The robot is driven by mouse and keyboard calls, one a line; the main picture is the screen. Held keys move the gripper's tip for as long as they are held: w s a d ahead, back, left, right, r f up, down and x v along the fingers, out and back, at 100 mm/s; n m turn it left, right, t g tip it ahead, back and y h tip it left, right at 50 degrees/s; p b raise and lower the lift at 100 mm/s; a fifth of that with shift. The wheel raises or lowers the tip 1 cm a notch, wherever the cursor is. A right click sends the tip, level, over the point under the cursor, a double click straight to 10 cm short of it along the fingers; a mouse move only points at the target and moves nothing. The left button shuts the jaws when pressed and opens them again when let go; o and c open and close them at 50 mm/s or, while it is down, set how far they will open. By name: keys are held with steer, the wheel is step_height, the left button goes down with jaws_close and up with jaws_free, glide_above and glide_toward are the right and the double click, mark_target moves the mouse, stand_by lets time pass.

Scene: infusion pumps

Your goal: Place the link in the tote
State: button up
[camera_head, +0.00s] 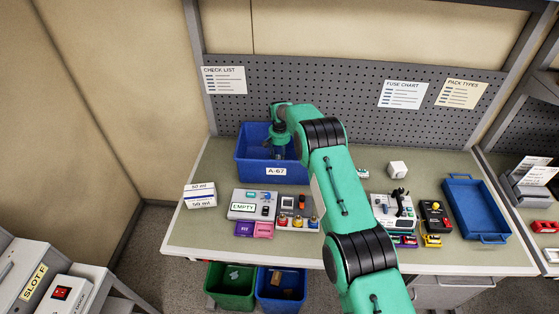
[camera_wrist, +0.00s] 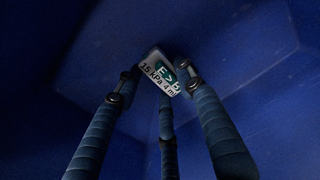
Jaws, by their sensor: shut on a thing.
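The tote is a blue bin (camera_head: 257,172) labelled A-67 at the back left of the bench in the head view. My gripper (camera_head: 278,152) reaches down into it from above; its fingertips are hidden by the tote's front wall in that view. In the wrist view my gripper (camera_wrist: 160,85) is shut on a small white and green piece with printed text, the link (camera_wrist: 160,75), held between the fingertips. The tote's blue inside (camera_wrist: 240,45) surrounds it. I cannot tell whether the link touches the tote floor.
In front of the tote stand a grey device marked EMPTY (camera_head: 251,205) and a small panel with knobs (camera_head: 298,212). A white 50 ml box (camera_head: 200,195) is at the left. A blue tray (camera_head: 478,205) is at the right. Green (camera_head: 215,294) and blue (camera_head: 262,301) bins stand below the bench.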

steer(key=shift+f, duration=0.7)
steer(key=shift+f, duration=0.15)
steer(key=o, duration=1.2)
steer(key=shift+c, duration=0.2)
step_height(320, 180, up, 12)
steer(key=shift+b, duration=0.45)
steer(key=shift+r, duration=0.2)
